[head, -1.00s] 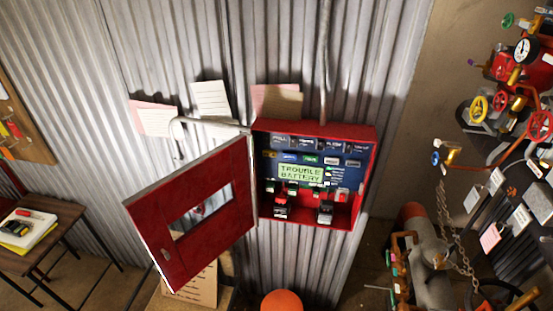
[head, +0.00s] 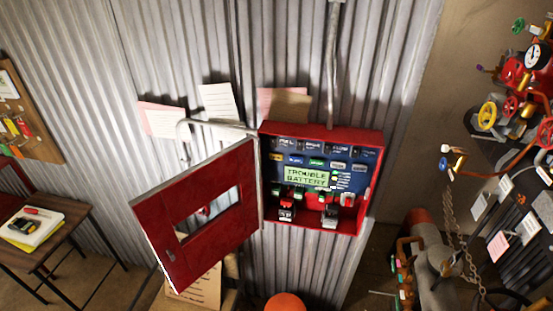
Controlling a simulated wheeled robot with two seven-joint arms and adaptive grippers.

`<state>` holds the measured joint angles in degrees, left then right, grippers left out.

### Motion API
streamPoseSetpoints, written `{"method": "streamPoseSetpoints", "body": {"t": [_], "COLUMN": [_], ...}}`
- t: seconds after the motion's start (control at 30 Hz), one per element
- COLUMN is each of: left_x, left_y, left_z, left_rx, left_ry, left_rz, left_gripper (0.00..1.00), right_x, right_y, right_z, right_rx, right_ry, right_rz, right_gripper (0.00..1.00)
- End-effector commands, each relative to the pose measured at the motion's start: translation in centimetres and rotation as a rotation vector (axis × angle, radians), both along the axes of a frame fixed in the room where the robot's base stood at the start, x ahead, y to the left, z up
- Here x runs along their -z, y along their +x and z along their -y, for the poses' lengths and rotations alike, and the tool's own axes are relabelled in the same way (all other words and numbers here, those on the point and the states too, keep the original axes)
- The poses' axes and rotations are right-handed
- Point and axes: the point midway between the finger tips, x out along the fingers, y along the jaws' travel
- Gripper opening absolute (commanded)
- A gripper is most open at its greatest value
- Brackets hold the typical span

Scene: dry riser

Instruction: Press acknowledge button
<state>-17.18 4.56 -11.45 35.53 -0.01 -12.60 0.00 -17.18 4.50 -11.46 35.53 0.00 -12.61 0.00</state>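A red alarm panel box (head: 374,150) hangs on the corrugated wall, right of the picture's middle. Its red door (head: 190,228) with a window stands open to the left. Inside is a dark blue face with rows of small buttons and labels (head: 318,162). A green display (head: 307,177) reads "TROUBLE BATTERY". Below it are battery-like parts with red and black leads. The lettering on the buttons is too small to tell which is the acknowledge button. Neither of my grippers shows in the head view.
A side table (head: 64,236) with a notebook and tools stands at the left. Red and yellow valve wheels (head: 488,115), pipes and a chain (head: 452,235) crowd the right. An orange rounded object (head: 285,303) is at the bottom. Papers (head: 221,102) hang above the door.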

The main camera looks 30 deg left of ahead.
Motion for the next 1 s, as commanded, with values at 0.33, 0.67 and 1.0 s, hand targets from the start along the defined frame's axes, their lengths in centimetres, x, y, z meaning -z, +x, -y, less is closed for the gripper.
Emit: {"method": "streamPoseSetpoints", "body": {"t": [0.33, 0.67, 1.0], "left_x": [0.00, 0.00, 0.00], "left_y": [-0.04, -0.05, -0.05], "left_z": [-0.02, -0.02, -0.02], "left_rx": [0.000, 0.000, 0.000], "left_ry": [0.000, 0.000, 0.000], "left_rz": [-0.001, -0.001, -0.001], "left_gripper": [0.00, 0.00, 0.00], "right_x": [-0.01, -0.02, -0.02], "right_y": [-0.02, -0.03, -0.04], "right_z": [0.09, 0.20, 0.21], "right_rx": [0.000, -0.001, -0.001], "right_ry": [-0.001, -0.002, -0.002], "right_rz": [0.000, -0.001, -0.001], "right_gripper": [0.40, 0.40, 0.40]}}
